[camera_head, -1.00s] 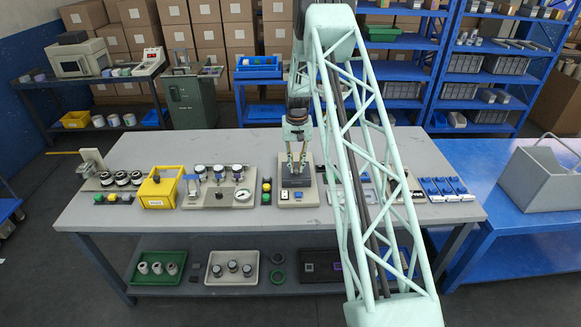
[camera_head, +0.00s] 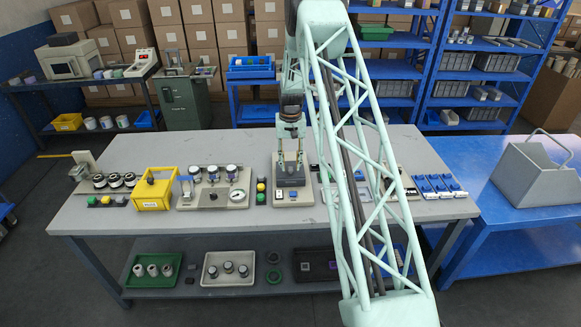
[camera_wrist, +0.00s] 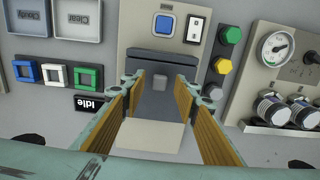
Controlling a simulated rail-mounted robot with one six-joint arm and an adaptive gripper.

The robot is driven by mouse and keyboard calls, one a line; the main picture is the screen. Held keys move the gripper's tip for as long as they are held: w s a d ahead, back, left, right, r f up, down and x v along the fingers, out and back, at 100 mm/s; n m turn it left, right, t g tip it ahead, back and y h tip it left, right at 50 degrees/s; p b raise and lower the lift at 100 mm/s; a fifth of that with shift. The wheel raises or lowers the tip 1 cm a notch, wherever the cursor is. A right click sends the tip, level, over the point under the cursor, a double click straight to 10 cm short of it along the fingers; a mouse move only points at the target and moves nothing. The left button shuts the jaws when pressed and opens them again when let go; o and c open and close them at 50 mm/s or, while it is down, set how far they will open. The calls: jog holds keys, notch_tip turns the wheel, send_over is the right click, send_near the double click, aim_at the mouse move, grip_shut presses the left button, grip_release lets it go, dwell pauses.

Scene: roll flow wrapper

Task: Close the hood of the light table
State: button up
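The device I take for the light table is a dark grey unit on a beige base (camera_head: 293,196) at the middle of the workbench. In the wrist view its dark hood (camera_wrist: 161,64) carries a small grey knob (camera_wrist: 160,82), and a pale panel (camera_wrist: 150,135) lies below it in the picture. I cannot tell the hood's exact angle. My gripper (camera_head: 291,163) is directly over the unit, pointing down. In the wrist view my gripper (camera_wrist: 159,80) is open, one finger on each side of the knob, with visible gaps and nothing held.
A yellow bin (camera_head: 153,194) stands farther left. My arm hides part of the bench's right side.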

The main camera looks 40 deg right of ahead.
notch_tip(320, 180, up, 11)
dwell(0.6)
jog(key=shift+f, duration=0.1)
dwell(0.6)
jog(key=s+a+r+n+t+b, duration=0.1)
jog(key=s+a+r+b, duration=0.15)
jog(key=a+r, duration=0.6)
jog(key=s+a+r+n+b, duration=0.1)
jog(key=s+a+r, duration=0.2)
jog(key=a+r, duration=0.5)
jog(key=s+a+r+n+t+b, duration=0.1)
jog(key=s+a+r+n+b, duration=0.15)
jog(key=s+a+r, duration=1)
jog(key=s+a+r+t+b, duration=0.1)
jog(key=s+a, duration=0.4)
jog(key=s, duration=0.4)
jog(key=s+a+r+b, duration=0.1)
jog(key=s+a+b, duration=0.1)
jog(key=s+a, duration=0.5)
jog(key=s+a+f+n+b, duration=0.1)
jog(key=s+f, duration=0.1)
jog(key=s, duration=0.7)
jog(key=s+a+f+n+t+b, duration=0.1)
jog(key=s+a+f, duration=0.1)
jog(key=s, duration=0.8)
jog(key=shift+f+b, duration=0.35)
jog(key=shift+f, duration=0.15)
